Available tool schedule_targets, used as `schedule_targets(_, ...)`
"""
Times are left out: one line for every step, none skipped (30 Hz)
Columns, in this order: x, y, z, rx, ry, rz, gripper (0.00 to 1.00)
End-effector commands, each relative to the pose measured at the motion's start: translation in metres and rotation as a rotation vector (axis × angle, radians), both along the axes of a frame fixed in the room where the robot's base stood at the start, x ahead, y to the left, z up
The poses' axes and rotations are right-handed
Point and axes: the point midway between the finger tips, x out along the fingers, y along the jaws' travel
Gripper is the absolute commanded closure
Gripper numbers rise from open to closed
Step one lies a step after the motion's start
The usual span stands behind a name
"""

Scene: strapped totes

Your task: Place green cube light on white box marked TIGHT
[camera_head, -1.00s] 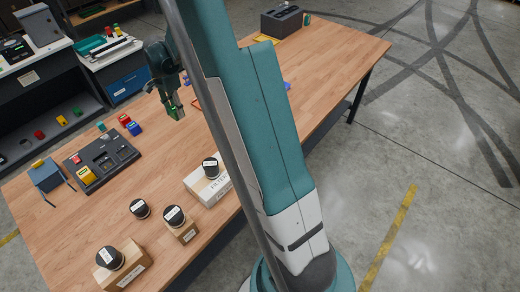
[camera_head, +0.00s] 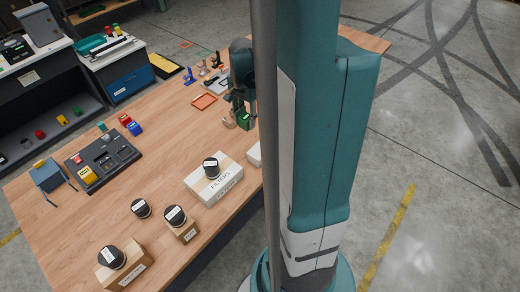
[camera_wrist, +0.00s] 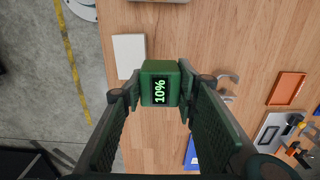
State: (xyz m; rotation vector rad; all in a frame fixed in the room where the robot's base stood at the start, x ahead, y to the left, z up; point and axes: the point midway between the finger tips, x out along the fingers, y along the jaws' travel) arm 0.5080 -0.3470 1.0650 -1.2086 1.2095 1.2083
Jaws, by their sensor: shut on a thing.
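In the head view the green cube light (camera_head: 244,121) hangs in my gripper (camera_head: 242,113) above the table. A plain white box (camera_wrist: 129,55) lies below and just left of the cube in the wrist view, partly behind it. A white box (camera_head: 254,154) also shows in the head view, mostly hidden by my arm. I cannot read a TIGHT mark in either view.
A box marked FILTERS (camera_head: 225,182) carries a black round thing. An orange tray (camera_wrist: 286,88) lies at the wrist view's right, near a pale hook-like piece (camera_wrist: 229,79). A blue thing (camera_wrist: 191,155) lies below right. The table's edge runs just left of the white box.

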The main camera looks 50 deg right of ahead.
Motion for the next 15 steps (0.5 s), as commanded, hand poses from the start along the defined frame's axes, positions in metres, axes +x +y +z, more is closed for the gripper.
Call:
schedule_targets(-0.015,-0.002,0.001,0.000,0.000,-0.003,0.86)
schedule_targets(-0.022,-0.002,0.001,0.000,0.000,-0.003,0.86)
schedule_targets(-0.031,-0.003,0.001,0.000,0.000,-0.003,0.86)
schedule_targets(-0.037,-0.003,0.001,0.000,0.000,-0.003,0.86)
schedule_targets(-0.043,-0.003,0.001,0.000,0.000,-0.002,0.86)
schedule_targets(-0.049,-0.003,0.001,0.000,0.000,-0.002,0.86)
schedule_targets(-0.053,-0.004,0.001,0.000,0.000,-0.002,0.86)
schedule_targets(-0.057,-0.004,0.001,0.000,0.000,-0.002,0.86)
schedule_targets(-0.061,-0.004,0.001,0.000,0.000,-0.001,0.86)
schedule_targets(-0.063,-0.004,0.001,0.000,0.000,-0.001,0.86)
schedule_targets(-0.065,-0.004,0.001,0.000,0.000,0.000,0.86)
schedule_targets(-0.067,-0.004,0.001,0.000,0.000,0.000,0.86)
schedule_targets(-0.068,-0.003,0.001,0.000,0.000,0.000,0.86)
schedule_targets(-0.068,-0.003,0.001,0.000,0.000,0.001,0.86)
schedule_targets(-0.069,-0.003,0.001,0.000,0.000,0.001,0.86)
